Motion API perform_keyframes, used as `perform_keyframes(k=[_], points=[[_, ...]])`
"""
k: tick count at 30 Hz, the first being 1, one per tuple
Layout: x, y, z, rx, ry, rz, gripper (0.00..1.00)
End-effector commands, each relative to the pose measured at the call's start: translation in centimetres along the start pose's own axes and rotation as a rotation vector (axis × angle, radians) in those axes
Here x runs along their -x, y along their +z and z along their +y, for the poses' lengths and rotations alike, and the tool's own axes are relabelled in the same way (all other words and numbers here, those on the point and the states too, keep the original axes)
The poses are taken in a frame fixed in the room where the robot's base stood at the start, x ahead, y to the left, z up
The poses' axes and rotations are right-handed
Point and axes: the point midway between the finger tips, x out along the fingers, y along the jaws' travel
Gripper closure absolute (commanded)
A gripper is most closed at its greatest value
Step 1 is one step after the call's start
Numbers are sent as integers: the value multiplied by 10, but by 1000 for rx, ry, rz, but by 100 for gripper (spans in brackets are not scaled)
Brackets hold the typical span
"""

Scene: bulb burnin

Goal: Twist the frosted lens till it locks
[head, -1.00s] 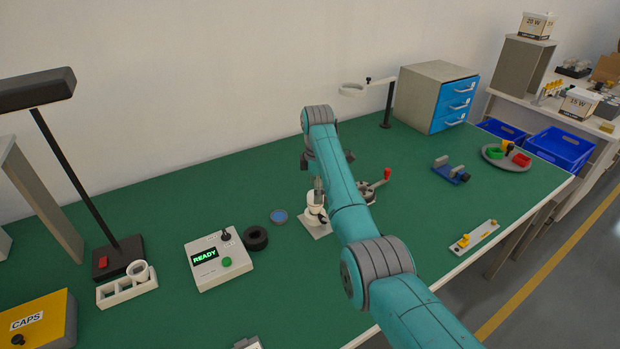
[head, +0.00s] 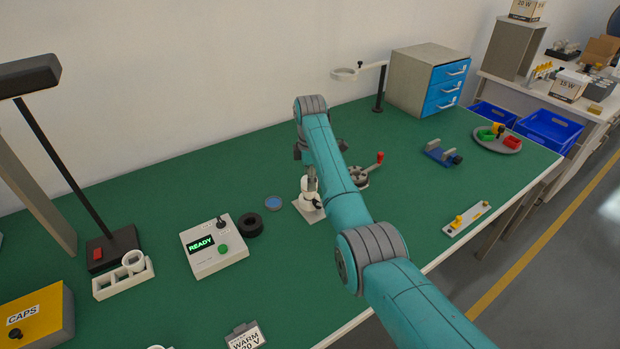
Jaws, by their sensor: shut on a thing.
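A white lamp holder (head: 311,207) stands on a pale square base plate in the middle of the green bench. My gripper (head: 311,184) points down at the top of this holder and is shut on the whitish piece there, which appears to be the frosted lens. The fingers and my arm cover much of the lens, so its rim and its seating are hidden. I cannot tell from this view how far it is turned or whether it is locked.
Just right of the holder is a grey clamp with a red-knobbed lever (head: 379,158), partly behind my arm. To the left lie a blue disc (head: 273,202), a black ring (head: 249,224) and a control box (head: 214,247) reading READY. A ring-topped stand (head: 378,90) is behind.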

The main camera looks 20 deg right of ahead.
Motion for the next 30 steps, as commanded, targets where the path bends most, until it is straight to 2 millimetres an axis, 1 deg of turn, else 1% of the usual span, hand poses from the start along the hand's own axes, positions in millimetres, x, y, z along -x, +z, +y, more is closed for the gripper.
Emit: perform_keyframes(k=[5,9,13,24,30], points=[[-1,0,0,-35,-1,0,80],[-1,0,-1,-161,-2,0,80],[-1,0,-1,-246,-2,-1,80],[-2,0,-1,-281,-2,-1,80],[-2,0,-2,-448,-2,-1,80]])
